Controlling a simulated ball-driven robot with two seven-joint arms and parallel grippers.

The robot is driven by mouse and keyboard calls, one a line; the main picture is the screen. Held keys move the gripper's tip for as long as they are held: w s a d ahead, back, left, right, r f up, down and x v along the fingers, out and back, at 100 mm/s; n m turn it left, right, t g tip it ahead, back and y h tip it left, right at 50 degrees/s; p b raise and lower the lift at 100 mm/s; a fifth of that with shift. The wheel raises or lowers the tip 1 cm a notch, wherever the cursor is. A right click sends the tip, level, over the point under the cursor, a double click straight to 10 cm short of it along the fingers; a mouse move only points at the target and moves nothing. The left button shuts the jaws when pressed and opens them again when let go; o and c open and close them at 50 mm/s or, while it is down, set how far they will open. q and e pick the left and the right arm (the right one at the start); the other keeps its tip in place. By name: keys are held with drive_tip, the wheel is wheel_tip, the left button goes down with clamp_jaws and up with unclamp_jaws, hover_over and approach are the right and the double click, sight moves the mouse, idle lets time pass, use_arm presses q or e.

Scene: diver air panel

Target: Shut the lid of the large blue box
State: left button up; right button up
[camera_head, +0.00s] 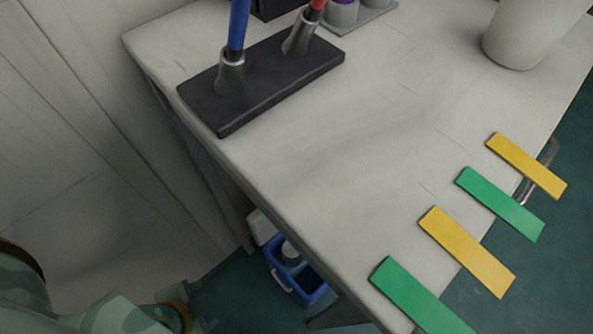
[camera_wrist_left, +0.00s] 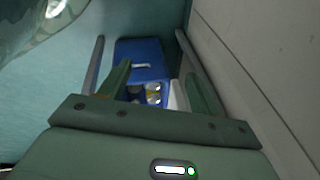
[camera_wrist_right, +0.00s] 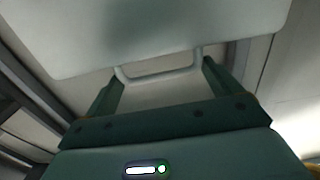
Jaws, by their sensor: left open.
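The large blue box (camera_head: 319,295) stands on the floor beside the bench, at the bottom middle of the head view. Its top is open, showing a round pale thing and a dark hollow inside. In the left wrist view a blue panel (camera_wrist_left: 150,50) with a pale handle shows beyond my fingers; I cannot tell whether it is the lid or a side. My left gripper (camera_wrist_left: 157,85) is open and empty, pointing toward the box and apart from it. My right gripper (camera_wrist_right: 162,82) is open, its fingers near the two ends of a metal handle (camera_wrist_right: 160,77); contact is unclear.
The pale bench (camera_head: 330,180) overhangs beside the box. On it are a black holder (camera_head: 270,85), green and yellow strips (camera_head: 465,250) and a white pot (camera_head: 525,35). A white object (camera_head: 262,226) stands beside the box. A wall (camera_head: 80,150) runs along the left.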

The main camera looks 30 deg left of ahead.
drive_tip(key=f+p+v, duration=0.1)
drive_tip(key=p+v, duration=0.1)
drive_tip(key=v, duration=0.4)
drive_tip(key=shift+d+f, duration=0.2)
drive_tip(key=shift+d, duration=0.2)
drive_tip(key=d+f, duration=0.1)
drive_tip(key=s+d+f, duration=0.1)
drive_tip(key=d, duration=0.1)
drive_tip(key=s+d+f, duration=0.1)
drive_tip(key=shift+d, duration=0.4)
use_arm(q)
drive_tip(key=shift+s+a+f+g+y+b, duration=0.15)
drive_tip(key=shift+s+a+g+y, duration=0.05)
drive_tip(key=shift+s+a, duration=0.25)
drive_tip(key=shift+s+a+f+g+y+b, duration=0.15)
drive_tip(key=shift+s+a+g+y, duration=0.05)
drive_tip(key=shift+s+a, duration=0.25)
use_arm(e)
drive_tip(key=shift+s+d+f, duration=0.2)
drive_tip(key=shift+d+f, duration=0.25)
drive_tip(key=shift+d, duration=0.05)
